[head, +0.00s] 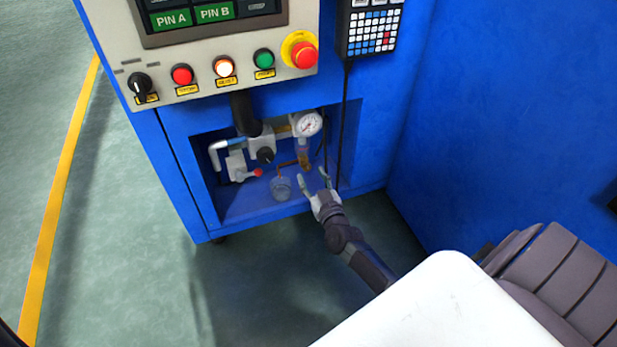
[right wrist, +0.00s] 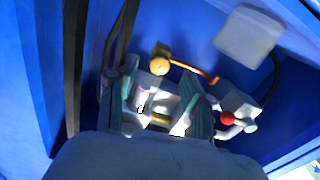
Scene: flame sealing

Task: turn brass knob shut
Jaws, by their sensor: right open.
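The small brass knob (head: 305,165) sits in the recess of the blue machine, below the round gauge. In the right wrist view a round brass-coloured piece (right wrist: 159,66) at the end of a copper tube shows near the fingertips; I take it to be the knob. My right gripper (head: 312,178) is open at the mouth of the recess, just below the knob in the head view. In the right wrist view its two fingers (right wrist: 160,90) stand apart, with fittings showing between them. Contact with the knob cannot be made out. My left gripper is not in view.
Close by are the pressure gauge (head: 308,124), a red-tipped lever (head: 257,172), a clear bowl (head: 281,188) and a black regulator knob (head: 265,155). A black cable (head: 342,130) hangs beside the recess. The control panel (head: 215,80) is above. Green floor is open left.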

